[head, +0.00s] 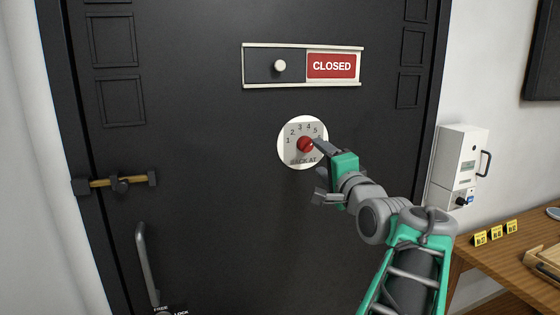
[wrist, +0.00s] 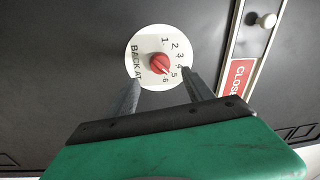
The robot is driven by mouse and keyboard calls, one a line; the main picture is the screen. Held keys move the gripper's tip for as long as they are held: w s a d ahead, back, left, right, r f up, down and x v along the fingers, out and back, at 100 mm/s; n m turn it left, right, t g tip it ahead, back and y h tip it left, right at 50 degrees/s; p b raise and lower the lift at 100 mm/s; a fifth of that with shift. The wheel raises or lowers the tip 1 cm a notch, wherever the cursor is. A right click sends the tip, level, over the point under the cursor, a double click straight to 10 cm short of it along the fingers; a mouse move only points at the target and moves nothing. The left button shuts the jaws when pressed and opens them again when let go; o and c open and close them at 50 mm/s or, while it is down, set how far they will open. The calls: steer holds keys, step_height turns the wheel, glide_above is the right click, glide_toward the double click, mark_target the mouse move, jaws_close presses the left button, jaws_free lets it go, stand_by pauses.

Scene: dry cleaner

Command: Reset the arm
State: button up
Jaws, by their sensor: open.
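My green and grey arm reaches up from the lower right in the head view. My gripper (head: 322,172) is near the round white "BACK AT" dial on the dark door. In the wrist view my gripper (wrist: 162,92) has its two fingers apart, with nothing held between them. The dial (wrist: 138,52) has numbers around a red knob (wrist: 158,63), which shows just beyond the fingertips. In the head view the red knob (head: 304,144) sits at the dial's centre, and one finger overlaps the dial's right edge. Whether a finger touches the dial is unclear.
A slider sign (head: 332,66) reading CLOSED is above the dial. A brass bolt (head: 120,184) and a door handle (head: 146,262) are at left. A white wall box (head: 458,165) and a wooden counter (head: 500,262) with yellow number markers (head: 496,233) are at right.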

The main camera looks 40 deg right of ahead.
steer(key=w+a+f+n+g+y, duration=0.2)
steer(key=w+a+f+n+g, duration=0.15)
steer(key=a+f, duration=0.45)
steer(key=w+a+f+n+g+y, duration=0.25)
steer(key=a+f+n, duration=0.25)
steer(key=a+f, duration=0.4)
steer(key=s+a+f+n+g+y+p, duration=0.1)
steer(key=s+a+f+n+g, duration=0.7)
steer(key=s+a+f, duration=0.8)
steer(key=f+n, duration=0.1)
steer(key=n, duration=0.2)
steer(key=shift+a+f+g+y, duration=0.3)
steer(key=shift+g+y, duration=0.05)
steer(key=shift+g, duration=0.05)
steer(key=shift+s, duration=0.1)
